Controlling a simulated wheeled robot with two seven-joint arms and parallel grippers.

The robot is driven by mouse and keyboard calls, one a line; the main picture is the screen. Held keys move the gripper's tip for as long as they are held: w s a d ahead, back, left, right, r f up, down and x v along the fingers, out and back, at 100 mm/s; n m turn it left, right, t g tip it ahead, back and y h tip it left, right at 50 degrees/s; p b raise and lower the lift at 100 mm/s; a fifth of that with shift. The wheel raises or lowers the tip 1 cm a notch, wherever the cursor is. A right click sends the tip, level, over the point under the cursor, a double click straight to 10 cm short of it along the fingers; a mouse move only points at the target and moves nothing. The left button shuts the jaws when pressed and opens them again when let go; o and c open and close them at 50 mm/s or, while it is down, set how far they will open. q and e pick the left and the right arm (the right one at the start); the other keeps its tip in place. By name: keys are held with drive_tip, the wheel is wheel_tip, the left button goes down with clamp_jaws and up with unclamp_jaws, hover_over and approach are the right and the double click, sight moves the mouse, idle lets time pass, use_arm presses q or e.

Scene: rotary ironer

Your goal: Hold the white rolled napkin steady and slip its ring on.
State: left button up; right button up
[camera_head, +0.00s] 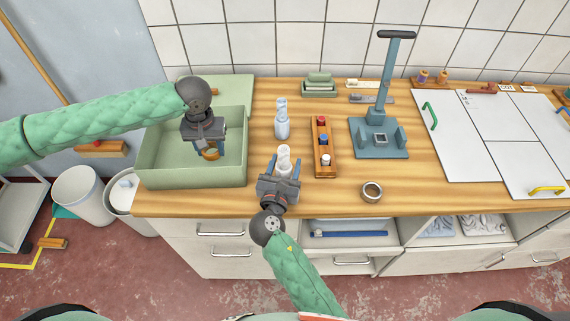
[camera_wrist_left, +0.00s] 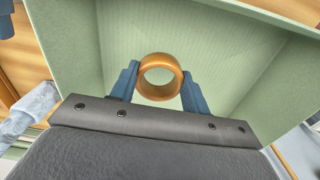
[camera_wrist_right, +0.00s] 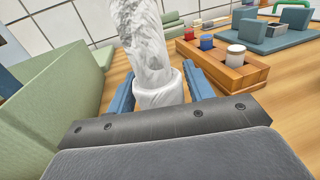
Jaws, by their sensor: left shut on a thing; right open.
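The white rolled napkin (camera_head: 284,158) stands upright on the wooden counter, its lower end in a white cup-like base (camera_wrist_right: 160,90). My right gripper (camera_head: 280,166) is open, with its fingers on either side of that base; the napkin (camera_wrist_right: 145,40) rises between them in the right wrist view. My left gripper (camera_head: 208,152) is over the green bin, shut on an orange-brown ring (camera_wrist_left: 160,77). The ring also shows in the head view (camera_head: 211,154), partly hidden by the fingers. Its hole is empty.
The green bin (camera_head: 190,174) has raised walls around the left gripper. A wooden rack (camera_head: 325,168) with coloured-topped pieces is close on the right.

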use_arm(q)
drive_tip(key=shift+r+p, duration=0.6)
use_arm(e)
drive_tip(key=shift+r, duration=0.35)
drive_tip(key=c, duration=0.5)
idle(0.8)
use_arm(q)
drive_tip(key=shift+d+r, duration=0.2)
drive_tip(key=shift+d, duration=0.05)
drive_tip(key=d+r+m, duration=0.2)
drive_tip(key=d+r, duration=0.2)
drive_tip(key=d, duration=0.1)
wheel_tip(320, 180, up, 9)
drive_tip(key=m, duration=0.4)
hover_over(280, 148)
drive_tip(key=shift+f, duration=0.1)
drive_tip(key=shift+s+d+r, duration=0.25)
drive_tip(key=shift+s+d, duration=0.05)
